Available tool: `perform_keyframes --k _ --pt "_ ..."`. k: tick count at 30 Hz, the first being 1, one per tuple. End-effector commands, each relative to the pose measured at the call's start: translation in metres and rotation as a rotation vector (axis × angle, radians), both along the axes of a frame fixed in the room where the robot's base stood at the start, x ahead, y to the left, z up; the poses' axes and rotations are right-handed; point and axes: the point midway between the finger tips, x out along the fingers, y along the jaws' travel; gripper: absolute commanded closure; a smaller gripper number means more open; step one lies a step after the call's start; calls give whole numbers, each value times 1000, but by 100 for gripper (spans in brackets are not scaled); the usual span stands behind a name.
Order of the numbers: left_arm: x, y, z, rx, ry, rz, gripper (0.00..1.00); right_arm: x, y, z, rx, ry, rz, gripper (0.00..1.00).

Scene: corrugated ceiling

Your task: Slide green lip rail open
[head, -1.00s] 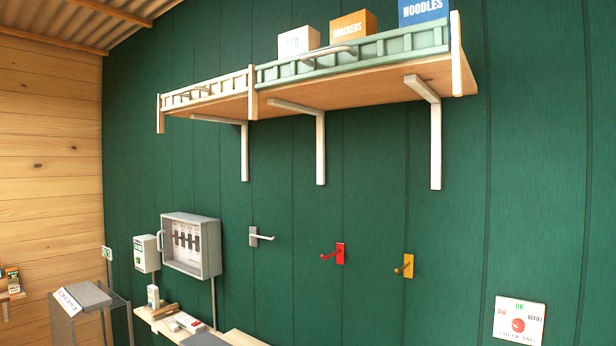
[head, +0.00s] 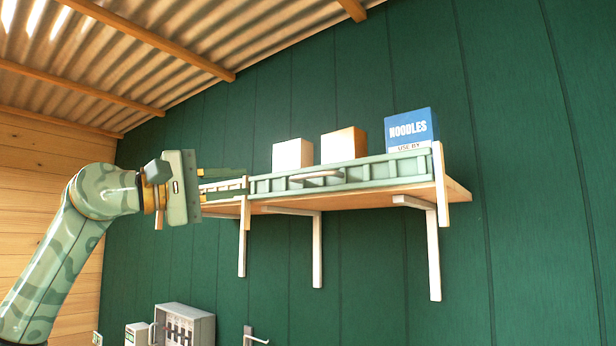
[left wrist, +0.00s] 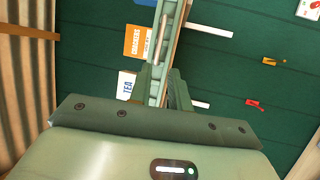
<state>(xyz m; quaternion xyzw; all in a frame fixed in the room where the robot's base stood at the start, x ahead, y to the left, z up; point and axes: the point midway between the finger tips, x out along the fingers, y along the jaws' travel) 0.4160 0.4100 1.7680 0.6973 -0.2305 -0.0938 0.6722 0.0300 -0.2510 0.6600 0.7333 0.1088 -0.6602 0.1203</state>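The green lip rail (head: 375,170) runs along the front of the right part of the wall shelf, with a pale bar handle (head: 317,176) on its face. My left gripper (head: 240,183) is raised at the shelf's left part, fingers pointing right along the shelf front. Its two fingers look apart, with nothing clearly held. In the left wrist view the fingers (left wrist: 162,80) stand apart and the rail (left wrist: 158,62) shows between and beyond them. Whether they touch anything is unclear. The gripper hides much of the shelf's left part. My right gripper is not in view.
A white box (head: 293,154), an orange box (head: 343,145) and a blue noodles box (head: 411,129) stand behind the rail. A post (head: 440,185) closes the shelf's right end. White brackets (head: 317,250) hang below. The corrugated ceiling (head: 200,40) is above.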

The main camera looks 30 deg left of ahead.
Motion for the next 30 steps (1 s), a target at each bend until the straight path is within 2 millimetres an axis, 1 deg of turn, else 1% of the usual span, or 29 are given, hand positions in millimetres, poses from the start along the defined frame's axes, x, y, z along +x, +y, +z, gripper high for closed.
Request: perform_keyframes --k 5,12,16,18,22,30 --pt "35 -20 10 -3 1 -9 81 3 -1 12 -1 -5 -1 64" --pt "88 -49 21 -4 2 -10 81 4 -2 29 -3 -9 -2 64" --pt "110 -60 25 -6 3 -9 81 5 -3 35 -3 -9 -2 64" --pt "119 -64 27 -6 1 -8 81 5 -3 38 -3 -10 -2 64" --pt "129 -69 27 -4 2 -8 81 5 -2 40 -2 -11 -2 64" --pt "132 -70 26 -5 2 -6 81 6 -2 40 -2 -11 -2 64"
